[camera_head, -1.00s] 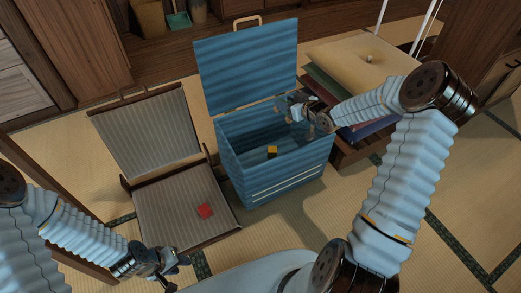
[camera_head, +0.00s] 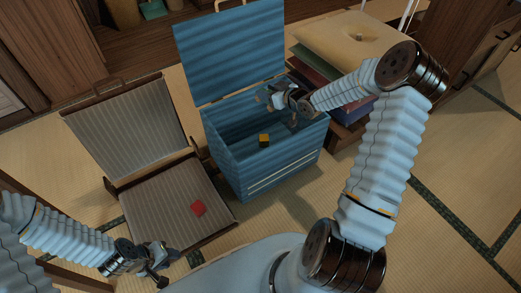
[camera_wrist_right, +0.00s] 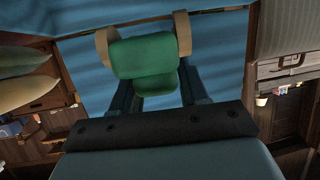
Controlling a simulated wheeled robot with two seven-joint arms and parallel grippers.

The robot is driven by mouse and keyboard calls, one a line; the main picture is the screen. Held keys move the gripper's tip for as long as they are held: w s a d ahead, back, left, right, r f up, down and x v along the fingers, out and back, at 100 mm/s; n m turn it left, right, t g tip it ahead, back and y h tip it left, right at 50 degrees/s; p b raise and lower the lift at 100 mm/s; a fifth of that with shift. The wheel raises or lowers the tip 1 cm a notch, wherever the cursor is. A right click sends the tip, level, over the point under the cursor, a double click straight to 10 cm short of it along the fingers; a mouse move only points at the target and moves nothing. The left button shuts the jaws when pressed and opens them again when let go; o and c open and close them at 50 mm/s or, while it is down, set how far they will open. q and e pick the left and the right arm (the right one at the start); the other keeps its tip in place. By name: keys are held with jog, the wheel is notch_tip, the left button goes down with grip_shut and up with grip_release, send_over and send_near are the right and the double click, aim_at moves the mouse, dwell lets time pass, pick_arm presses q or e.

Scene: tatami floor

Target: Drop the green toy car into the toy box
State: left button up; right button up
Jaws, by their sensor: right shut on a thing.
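The toy box (camera_head: 287,160) is a blue striped chest in the head view, its lid (camera_head: 230,50) raised at the back. My right gripper (camera_head: 268,100) is over the box opening, near the back right. In the right wrist view, my right gripper (camera_wrist_right: 145,40) is shut on the green toy car (camera_wrist_right: 147,55), its tan fingertips on either side of it. The car cannot be made out in the head view. My left gripper (camera_head: 171,266) is at the bottom left, apart from the box; its fingers look spread and empty.
A yellow-orange block (camera_head: 264,140) is inside the box. A red block (camera_head: 198,208) lies on the grey striped seat of a low floor chair (camera_head: 150,205) left of the box. Stacked cushions (camera_head: 345,45) stand to the right. Tatami floor is clear at the right.

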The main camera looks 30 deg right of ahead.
jog(key=shift+f, duration=0.1)
jog(key=o, duration=1.2)
jog(key=shift+s, duration=0.1)
jog(key=p+v, duration=0.2)
jog(key=v, duration=1.1)
jog(key=shift+s+d, duration=0.1)
jog(key=shift+s, duration=0.25)
